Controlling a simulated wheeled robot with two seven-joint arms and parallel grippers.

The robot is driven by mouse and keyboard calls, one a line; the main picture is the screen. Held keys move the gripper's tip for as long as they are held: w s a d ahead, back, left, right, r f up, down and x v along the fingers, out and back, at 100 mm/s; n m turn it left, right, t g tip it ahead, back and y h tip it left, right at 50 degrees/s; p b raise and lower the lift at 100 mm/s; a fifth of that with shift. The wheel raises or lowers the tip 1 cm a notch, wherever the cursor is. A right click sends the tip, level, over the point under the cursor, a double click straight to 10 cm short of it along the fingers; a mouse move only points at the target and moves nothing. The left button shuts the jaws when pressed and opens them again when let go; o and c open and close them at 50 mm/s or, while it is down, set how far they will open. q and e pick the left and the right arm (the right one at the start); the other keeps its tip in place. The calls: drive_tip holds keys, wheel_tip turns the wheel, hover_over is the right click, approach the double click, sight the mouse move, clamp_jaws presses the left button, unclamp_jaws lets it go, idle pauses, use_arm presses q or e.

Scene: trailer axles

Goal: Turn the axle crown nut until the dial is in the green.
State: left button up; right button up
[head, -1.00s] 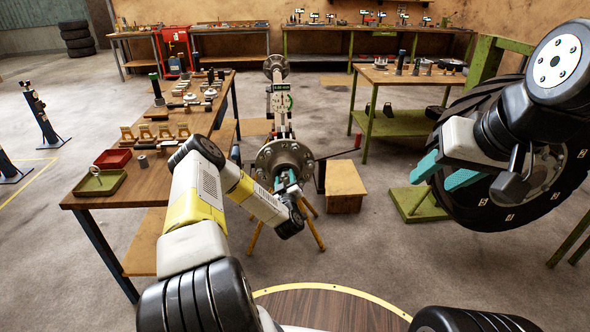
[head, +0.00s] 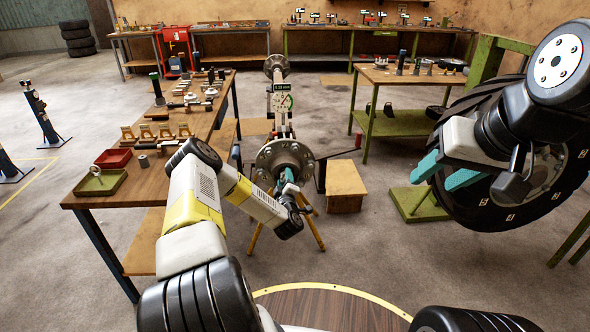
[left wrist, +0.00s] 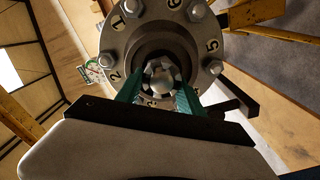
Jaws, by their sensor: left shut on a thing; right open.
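The axle hub (head: 285,162) is a round metal flange with studs, facing me in the middle of the head view. In the left wrist view the hub (left wrist: 120,38) shows stamped numbers around its face. The crown nut (left wrist: 161,76) sits in the hub's centre. My left gripper (left wrist: 162,92) has its teal fingers on either side of the nut, shut on it. In the head view my left gripper (head: 287,178) is at the hub's centre. The dial (head: 281,102) stands behind the hub, with a green arc; its needle is too small to read. My right gripper (head: 446,172) is open and empty at the right.
A wheel with tyre (head: 470,205) stands behind my right gripper. A wooden bench (head: 150,190) with red and green trays runs along the left. A wooden box (head: 345,187) stands right of the hub. Open floor lies at the front right.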

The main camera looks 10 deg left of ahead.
use_arm(q)
drive_tip(key=n, duration=0.5)
drive_tip(key=shift+f+n, duration=0.3)
drive_tip(key=shift+n, duration=0.1)
idle(0.4)
drive_tip(key=o, duration=1.3)
drive_tip(key=v, duration=0.8)
drive_tip(key=shift+a, duration=0.1)
